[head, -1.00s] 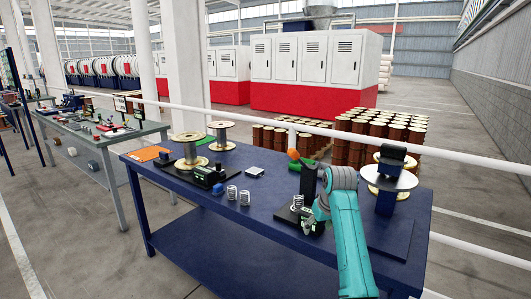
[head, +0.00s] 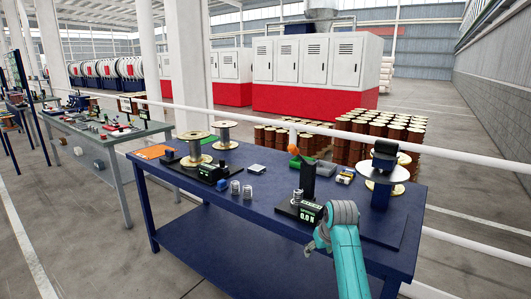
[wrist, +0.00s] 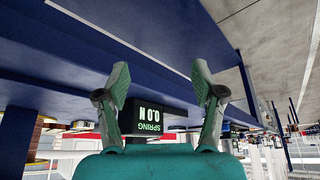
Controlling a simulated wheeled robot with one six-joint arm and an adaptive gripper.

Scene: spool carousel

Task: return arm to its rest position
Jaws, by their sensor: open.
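My teal arm (head: 346,250) stands at the front edge of the blue workbench (head: 250,205) in the head view, right of its middle. In the wrist view my gripper (wrist: 161,70) has its two fingers spread apart with nothing between the tips. A spring tester (head: 309,213) with a green "0.0 N" readout stands on the bench just beyond my arm. Its readout (wrist: 150,114) shows upside down in the wrist view, between the fingers and farther off.
A spool carousel (head: 383,175) stands at the bench's right end. Metal springs (head: 247,191), a second black device (head: 209,172) and two spools (head: 195,148) stand to the left. A white rail (head: 440,149) runs behind the bench. The floor in front is clear.

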